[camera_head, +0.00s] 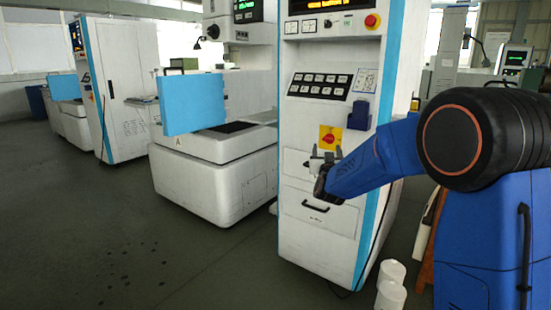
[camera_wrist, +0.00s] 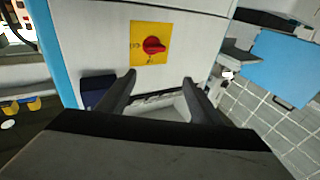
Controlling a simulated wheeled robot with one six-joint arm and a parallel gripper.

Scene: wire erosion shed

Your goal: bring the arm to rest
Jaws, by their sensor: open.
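My gripper (camera_head: 322,160) is at the end of my blue arm, in front of the tall white machine cabinet (camera_head: 318,232). In the wrist view my gripper (camera_wrist: 160,82) has its two dark fingers spread apart with nothing between them. Beyond the fingertips is a red rotary switch (camera_wrist: 152,46) on a yellow plate (camera_wrist: 138,30). In the head view the yellow plate (camera_head: 330,138) shows just above my gripper. I cannot tell whether the fingers touch the cabinet.
A dark blue box (camera_head: 358,116) sits on the cabinet front, near my arm. A drawer handle (camera_head: 315,206) is below my gripper. White cylinders (camera_head: 391,285) stand on the floor at the lower right. A blue panel (camera_head: 193,103) stands left. The floor at left is clear.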

